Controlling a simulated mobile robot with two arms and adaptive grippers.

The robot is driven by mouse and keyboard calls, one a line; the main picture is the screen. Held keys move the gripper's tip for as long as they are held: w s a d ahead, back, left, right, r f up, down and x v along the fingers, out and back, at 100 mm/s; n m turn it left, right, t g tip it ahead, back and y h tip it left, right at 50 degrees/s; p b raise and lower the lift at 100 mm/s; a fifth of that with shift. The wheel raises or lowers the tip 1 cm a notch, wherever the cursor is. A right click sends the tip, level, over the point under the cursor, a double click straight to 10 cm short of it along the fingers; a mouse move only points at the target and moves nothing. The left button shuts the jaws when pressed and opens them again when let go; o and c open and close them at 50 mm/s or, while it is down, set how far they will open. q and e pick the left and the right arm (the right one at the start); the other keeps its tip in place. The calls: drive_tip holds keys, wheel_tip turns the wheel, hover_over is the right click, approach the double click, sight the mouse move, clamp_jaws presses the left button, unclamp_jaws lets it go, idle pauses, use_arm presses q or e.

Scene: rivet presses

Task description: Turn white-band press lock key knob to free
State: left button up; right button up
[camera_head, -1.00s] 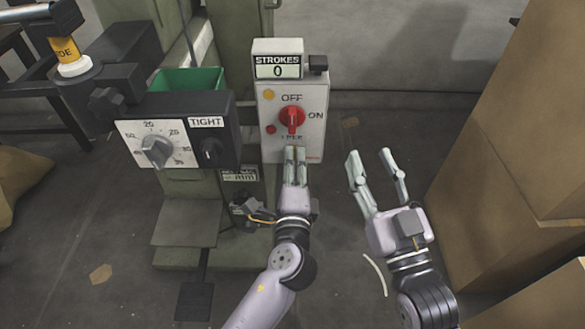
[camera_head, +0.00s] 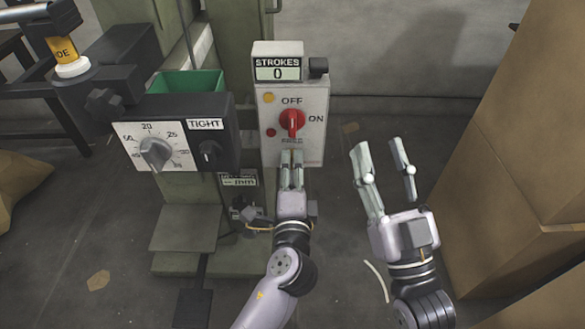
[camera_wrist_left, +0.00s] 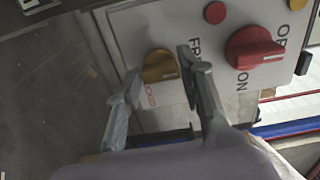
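The lock key knob (camera_wrist_left: 160,65) is brass-coloured and shows in the left wrist view, low on the light grey switch panel (camera_wrist_left: 130,28). Part of a red "LOCKED" label and a "FR..." label show beside it. In the head view the knob is hidden behind my left gripper (camera_head: 292,155). The left gripper is open, its fingertips (camera_wrist_left: 160,61) on either side of the knob in the wrist view; I cannot tell whether they touch it. My right gripper (camera_head: 382,144) is open and empty, off to the right of the panel.
A red OFF/ON switch (camera_head: 292,123) sits just above, under a stroke counter (camera_head: 277,65) reading 0. Left are a dial box (camera_head: 155,150) with a small black knob under "TIGHT" and a green bin (camera_head: 187,82). Cardboard boxes (camera_head: 520,160) stand at right.

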use_arm(q)
drive_tip(key=o, duration=0.4)
drive_tip(key=shift+c, duration=0.2)
drive_tip(key=s, duration=1.2)
